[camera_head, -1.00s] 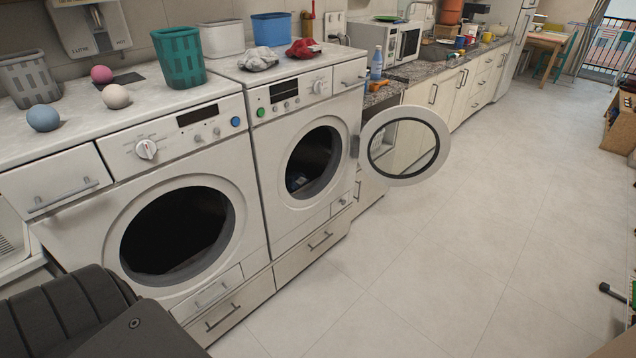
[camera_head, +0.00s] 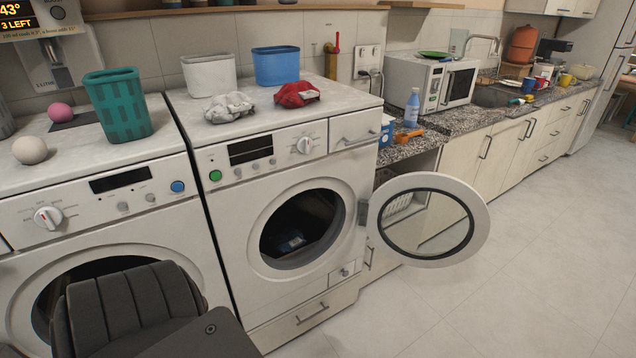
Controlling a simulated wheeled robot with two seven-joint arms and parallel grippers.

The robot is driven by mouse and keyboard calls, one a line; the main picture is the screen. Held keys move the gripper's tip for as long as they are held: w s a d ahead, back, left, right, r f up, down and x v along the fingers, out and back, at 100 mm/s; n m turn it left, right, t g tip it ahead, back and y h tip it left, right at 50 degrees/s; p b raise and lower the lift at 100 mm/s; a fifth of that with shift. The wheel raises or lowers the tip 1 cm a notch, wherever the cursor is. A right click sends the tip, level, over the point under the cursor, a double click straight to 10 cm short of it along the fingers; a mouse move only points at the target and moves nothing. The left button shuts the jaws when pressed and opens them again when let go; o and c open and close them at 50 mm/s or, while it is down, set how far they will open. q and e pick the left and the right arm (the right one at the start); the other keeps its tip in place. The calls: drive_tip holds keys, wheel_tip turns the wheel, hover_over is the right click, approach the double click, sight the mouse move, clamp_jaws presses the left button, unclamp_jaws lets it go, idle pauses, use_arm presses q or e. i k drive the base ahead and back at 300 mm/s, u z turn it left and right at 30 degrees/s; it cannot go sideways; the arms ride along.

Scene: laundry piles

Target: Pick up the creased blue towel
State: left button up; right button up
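No creased blue towel shows clearly. A small bluish item (camera_head: 291,243) lies low inside the open drum of the right washing machine (camera_head: 215,215); it is too dark and small to tell whether it is a towel. A crumpled white cloth (camera_head: 229,108) and a crumpled red cloth (camera_head: 297,95) lie on top of that machine. Neither of my grippers is in view; only a dark grey part of my body shows at the bottom left.
The right machine's round door (camera_head: 460,258) stands open to the right. A blue bin (camera_head: 276,67), a white bin (camera_head: 208,77) and a teal basket (camera_head: 118,105) stand on the machines. A microwave (camera_head: 432,82) sits on the counter. The floor (camera_head: 520,290) at right is clear.

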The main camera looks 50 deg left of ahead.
sight(292, 237)
drive_tip(key=i, duration=2.35)
drive_tip(key=u, duration=2.5)
